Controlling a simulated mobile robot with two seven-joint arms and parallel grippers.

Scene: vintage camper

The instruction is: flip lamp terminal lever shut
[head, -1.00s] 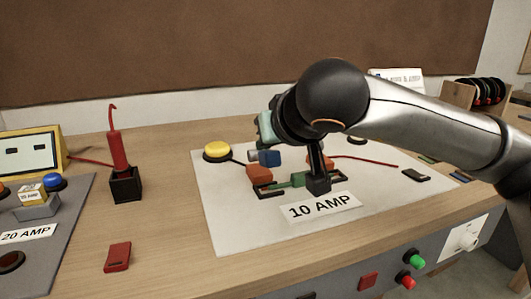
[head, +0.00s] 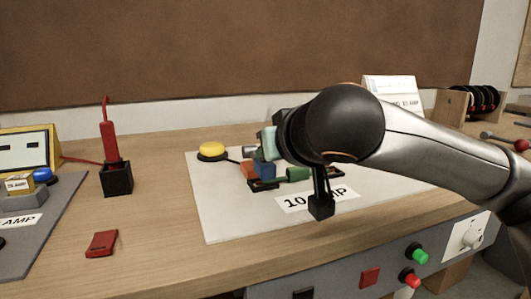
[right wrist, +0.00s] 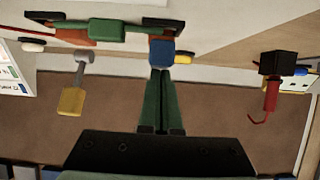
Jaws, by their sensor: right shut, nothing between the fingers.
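The 10 AMP station is a white board (head: 225,222) carrying a black holder with orange blocks (head: 248,170) and a green block (head: 292,174). A blue block (head: 263,170), apparently a lever's handle, is beside the near orange block; the right wrist view shows it at the fingertips (right wrist: 161,52). A grey-stemmed lever with a yellow handle (right wrist: 73,100) stands apart from the fingers in that upside-down view; my arm hides it in the head view. My right gripper (right wrist: 160,74) is shut and empty, its fingertips at the blue block; contact is unclear. My left gripper is not in view.
A yellow button (head: 211,149) is at the board's left. A red tool stands in a black holder (head: 116,180). A red block (head: 102,244) lies on open wood near the front edge. A panel with green (head: 417,253) and red buttons is below.

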